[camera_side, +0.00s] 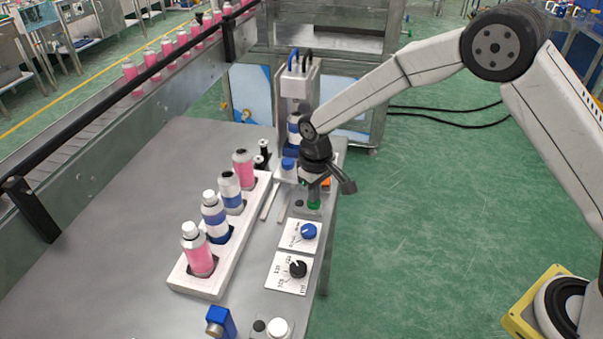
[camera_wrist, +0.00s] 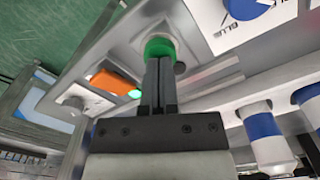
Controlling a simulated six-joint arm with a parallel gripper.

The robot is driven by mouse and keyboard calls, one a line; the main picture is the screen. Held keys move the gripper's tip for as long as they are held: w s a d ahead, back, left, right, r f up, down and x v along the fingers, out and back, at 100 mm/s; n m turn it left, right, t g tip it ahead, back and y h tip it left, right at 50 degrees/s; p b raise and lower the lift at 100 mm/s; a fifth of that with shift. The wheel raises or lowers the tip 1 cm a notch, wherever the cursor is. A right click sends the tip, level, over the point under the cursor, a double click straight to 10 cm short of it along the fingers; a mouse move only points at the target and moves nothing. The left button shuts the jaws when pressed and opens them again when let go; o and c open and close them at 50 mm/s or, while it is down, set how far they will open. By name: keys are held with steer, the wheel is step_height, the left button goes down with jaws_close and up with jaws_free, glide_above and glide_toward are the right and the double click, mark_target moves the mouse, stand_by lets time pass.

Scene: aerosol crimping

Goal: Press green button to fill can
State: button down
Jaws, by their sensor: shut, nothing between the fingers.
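The green button (camera_side: 314,206) sits on the metal control panel at the right edge of the table. My gripper (camera_side: 314,192) points down directly above it, with its fingers together and nothing between them. In the wrist view, the tips of my gripper (camera_wrist: 159,60) overlap the near edge of the green button (camera_wrist: 160,46); I cannot tell whether they touch it or how far it is pressed. A blue and white can (camera_side: 294,126) stands in the filling machine (camera_side: 297,86), partly hidden behind my wrist.
A white rack (camera_side: 236,240) with several pink and blue-banded bottles stands left of the panel. An orange part (camera_side: 326,182) lies beside my gripper and shows in the wrist view (camera_wrist: 112,82). A blue knob (camera_side: 309,231) and a black knob (camera_side: 298,269) sit nearer the camera.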

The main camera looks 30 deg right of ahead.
steer(key=shift+f, duration=0.45)
steer(key=shift+r, duration=0.1)
stand_by(0.4)
steer(key=shift+r, duration=2.85)
steer(key=shift+r, duration=0.1)
steer(key=shift+r, duration=2.45)
steer(key=s+d+f+m+t, duration=0.1)
steer(key=s+d, duration=0.6)
steer(key=s, duration=0.3)
steer(key=s+d+f+m+t, duration=0.1)
steer(key=s+d+m, duration=0.1)
steer(key=s+d, duration=0.4)
steer(key=s, duration=0.5)
steer(key=shift+s+d+t, duration=0.2)
steer(key=shift+d+t, duration=0.1)
steer(key=shift+d, duration=0.1)
